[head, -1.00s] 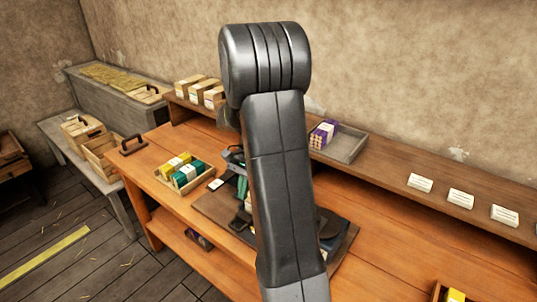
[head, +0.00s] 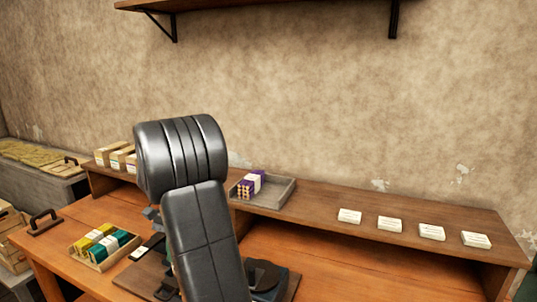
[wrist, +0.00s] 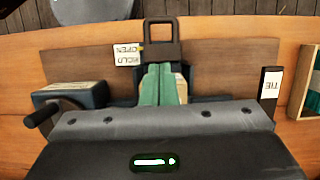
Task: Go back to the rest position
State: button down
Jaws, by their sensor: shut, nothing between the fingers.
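The dark housing of my gripper (wrist: 155,135) fills the bottom of the wrist view, with a grey bolted bar and a small lit lamp. My gripper is shut and holds nothing. The fingers are hard to tell from the dark parts in front of the bar. A teal piece (wrist: 160,85) and a black loop (wrist: 162,20) lie along the middle of the wrist view. My arm stands up in the head view and hides most of the press (head: 268,280) and the gripper.
The orange workbench (head: 85,222) holds a tray of yellow and teal bundles (head: 105,245) on the left. A grey tray (head: 272,200) with purple bundles and several white cards (head: 390,224) rest on the raised back shelf (head: 330,215). A wall shelf (head: 260,4) hangs above.

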jog(key=shift+v, duration=1.05)
jog(key=shift+f, duration=0.15)
